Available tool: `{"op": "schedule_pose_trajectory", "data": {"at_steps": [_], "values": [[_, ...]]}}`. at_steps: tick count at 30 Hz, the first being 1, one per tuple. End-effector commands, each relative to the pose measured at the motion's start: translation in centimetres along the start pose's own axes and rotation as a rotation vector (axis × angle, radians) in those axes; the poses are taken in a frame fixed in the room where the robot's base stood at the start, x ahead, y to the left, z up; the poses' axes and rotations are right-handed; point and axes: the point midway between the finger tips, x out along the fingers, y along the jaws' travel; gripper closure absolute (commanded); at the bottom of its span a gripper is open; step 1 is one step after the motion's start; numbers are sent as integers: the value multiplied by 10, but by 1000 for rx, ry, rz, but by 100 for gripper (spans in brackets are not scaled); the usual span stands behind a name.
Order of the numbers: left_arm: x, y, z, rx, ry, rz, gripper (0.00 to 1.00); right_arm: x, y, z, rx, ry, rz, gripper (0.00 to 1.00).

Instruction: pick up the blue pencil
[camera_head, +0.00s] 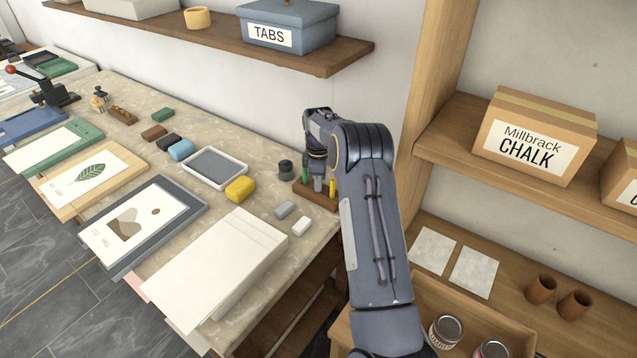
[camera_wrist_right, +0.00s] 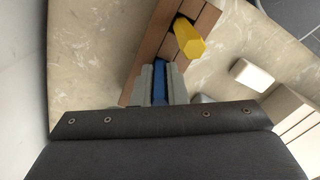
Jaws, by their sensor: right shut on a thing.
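The blue pencil (camera_wrist_right: 160,80) is upright between the two grey fingers of my right gripper (camera_wrist_right: 161,86), which is shut on it. The wooden pencil block (camera_wrist_right: 146,50) is right beside and below the fingers. I cannot tell whether the pencil's lower end is still in the block. In the head view the right gripper (camera_head: 318,184) is over the block (camera_head: 322,198), partly hidden by my arm, and the blue pencil is hidden. My left gripper is not in view.
A dark round pot (camera_head: 286,170), a white eraser (camera_head: 301,226) and a grey eraser (camera_head: 284,210) are close by. The shelf post (camera_head: 432,70) stands right of my arm.

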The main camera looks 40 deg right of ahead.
Motion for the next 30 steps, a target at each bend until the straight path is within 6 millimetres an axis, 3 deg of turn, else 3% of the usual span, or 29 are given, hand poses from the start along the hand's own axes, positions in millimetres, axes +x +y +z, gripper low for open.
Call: {"op": "schedule_pose_trajectory", "data": {"at_steps": [5, 11, 19, 30], "values": [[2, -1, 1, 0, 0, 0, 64, -8, 1, 0, 0, 1, 2, 100], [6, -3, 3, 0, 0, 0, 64, -35, -2, -1, -1, 2, 4, 100], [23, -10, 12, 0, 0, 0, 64, -91, -51, -1, -3, 4, 5, 100], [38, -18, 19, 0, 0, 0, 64, -119, -117, 0, -3, 2, 2, 100]]}}
